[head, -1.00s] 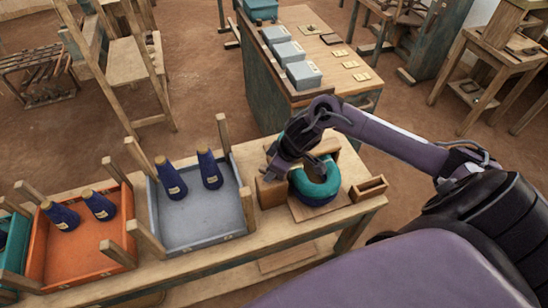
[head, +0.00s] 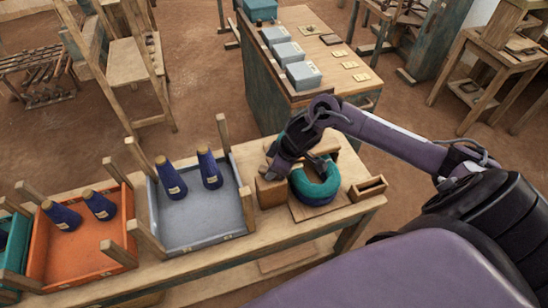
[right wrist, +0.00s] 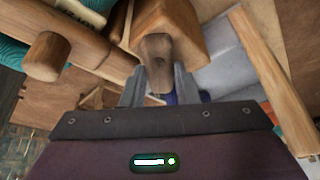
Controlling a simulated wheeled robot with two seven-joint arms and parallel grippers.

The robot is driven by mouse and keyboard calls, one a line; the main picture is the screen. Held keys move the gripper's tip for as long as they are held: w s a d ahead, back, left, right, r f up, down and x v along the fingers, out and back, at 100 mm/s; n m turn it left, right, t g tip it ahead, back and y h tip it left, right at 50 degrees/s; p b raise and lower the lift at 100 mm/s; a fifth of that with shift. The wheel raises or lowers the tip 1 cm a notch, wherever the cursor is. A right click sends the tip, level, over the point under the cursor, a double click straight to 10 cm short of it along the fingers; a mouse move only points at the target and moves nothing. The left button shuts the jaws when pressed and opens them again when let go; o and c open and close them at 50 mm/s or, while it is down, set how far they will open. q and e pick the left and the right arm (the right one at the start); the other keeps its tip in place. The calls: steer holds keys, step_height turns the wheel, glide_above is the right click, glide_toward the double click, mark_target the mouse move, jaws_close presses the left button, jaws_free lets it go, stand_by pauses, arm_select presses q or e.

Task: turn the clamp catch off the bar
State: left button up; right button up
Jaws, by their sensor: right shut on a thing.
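My right gripper (head: 270,174) is at the wooden block (head: 271,193) on the bench, left of the teal and blue ring-shaped bundle (head: 315,186). In the right wrist view, its two grey fingers (right wrist: 158,88) are shut on a small dark wooden catch (right wrist: 157,50) that lies against the pale wooden block (right wrist: 185,22). A round wooden bar (right wrist: 88,45) with a knob is left of the catch. In the head view, the catch is mostly hidden by my gripper. My left gripper is not in view.
A grey tray (head: 200,222) and an orange tray (head: 75,262), each holding blue cones, stand on the bench to the left. A small open wooden box (head: 368,189) is right of the bundle. Behind, a cabinet (head: 310,95) carries grey boxes.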

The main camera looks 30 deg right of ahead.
steer(key=n, duration=0.2)
steer(key=n+g+y, duration=0.1)
steer(key=shift+s+a+r+n, duration=0.1)
steer(key=shift+a+n, duration=0.05)
steer(key=shift+n, duration=0.25)
steer(key=shift+s+a+n+g+y+b, duration=0.1)
steer(key=shift+n+g, duration=0.15)
steer(key=shift+n, duration=0.4)
steer(key=shift+s+n+g+y+b, duration=0.1)
steer(key=shift+n+g+b, duration=0.1)
steer(key=shift+n, duration=0.5)
steer(key=shift+s+a+n+g+y+b, duration=0.1)
steer(key=shift+n+g, duration=0.15)
steer(key=shift+n, duration=0.4)
steer(key=o, duration=1)
steer(key=b+v, duration=0.1)
steer(key=v, duration=0.6)
steer(key=shift+d, duration=0.1)
steer(key=shift+d+r, duration=0.15)
steer(key=shift+r, duration=0.2)
